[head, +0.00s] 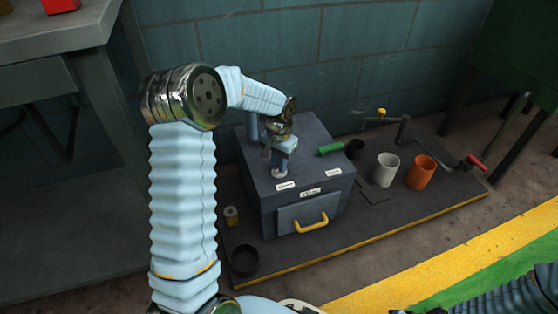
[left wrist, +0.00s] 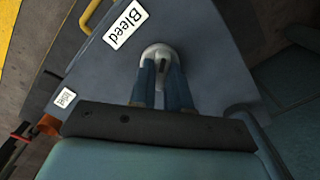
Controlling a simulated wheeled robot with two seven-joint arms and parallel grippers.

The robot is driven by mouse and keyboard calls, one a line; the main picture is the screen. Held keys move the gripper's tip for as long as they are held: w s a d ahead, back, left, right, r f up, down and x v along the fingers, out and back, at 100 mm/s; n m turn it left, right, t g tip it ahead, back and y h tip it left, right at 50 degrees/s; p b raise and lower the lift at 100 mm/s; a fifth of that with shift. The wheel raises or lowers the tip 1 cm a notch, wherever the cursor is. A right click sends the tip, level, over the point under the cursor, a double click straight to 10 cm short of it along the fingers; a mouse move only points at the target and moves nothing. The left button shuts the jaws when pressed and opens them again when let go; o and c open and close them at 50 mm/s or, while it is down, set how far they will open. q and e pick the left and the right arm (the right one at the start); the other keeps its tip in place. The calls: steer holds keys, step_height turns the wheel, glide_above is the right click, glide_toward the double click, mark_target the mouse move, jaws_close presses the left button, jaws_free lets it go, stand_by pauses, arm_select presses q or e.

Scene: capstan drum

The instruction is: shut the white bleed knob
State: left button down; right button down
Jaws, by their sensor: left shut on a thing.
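The white bleed knob (head: 279,173) stands on top of a dark blue-grey box (head: 316,153). In the left wrist view the knob (left wrist: 158,52) is a rounded white cap between my fingertips, with a "Bleed" label (left wrist: 125,24) beside it. My left gripper (head: 279,163) reaches down from above and is shut on the knob. Its two blue fingers (left wrist: 159,75) flank the knob, which hides part of its lower body. How far the knob is turned cannot be told. My right gripper is out of view; only part of what seems my right arm shows at the bottom right.
A grey bench (head: 58,38) is at left.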

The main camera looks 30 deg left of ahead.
arm_select(q)
steer(key=n+p, duration=0.1)
steer(key=n, duration=0.4)
steer(key=shift+r+n, duration=0.1)
steer(key=shift+n, duration=0.2)
steer(key=n+p, duration=0.2)
steer(key=n, duration=0.2)
steer(key=shift+n, duration=0.3)
steer(key=c, duration=1.1)
jaws_free()
step_height(320, 180, up, 14)
steer(key=p, duration=0.3)
steer(key=shift+f, duration=0.2)
